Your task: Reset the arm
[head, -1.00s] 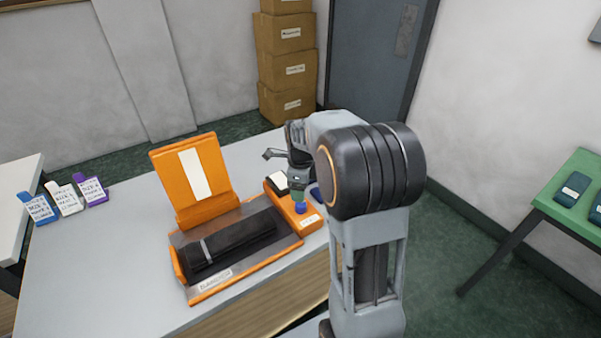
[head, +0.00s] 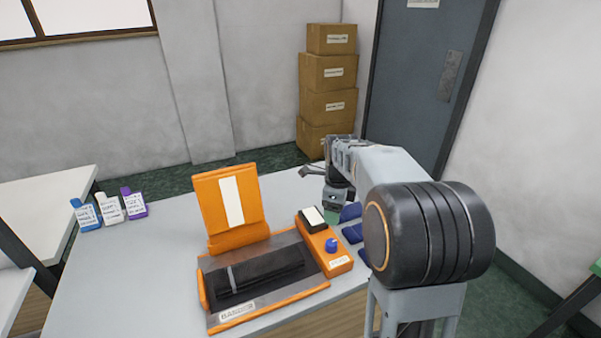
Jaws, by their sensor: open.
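My gripper (head: 328,214) is at the end of my raised arm, above the right part of the grey table. It points down behind the orange control box (head: 326,250), which has a blue knob (head: 331,244) and a white-topped black block. The gripper is small in the head view and partly hidden by its own wrist; nothing shows held in it. It looks apart from the knob. The orange machine (head: 232,205) stands left of the box with its lid up and a dark bed (head: 255,270) in front.
Several dark blue pieces (head: 352,233) lie on the table right of the control box, partly behind my arm. Blue, white and purple labelled tags (head: 110,207) lie at the table's left. Stacked cardboard boxes (head: 327,90) stand by the door.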

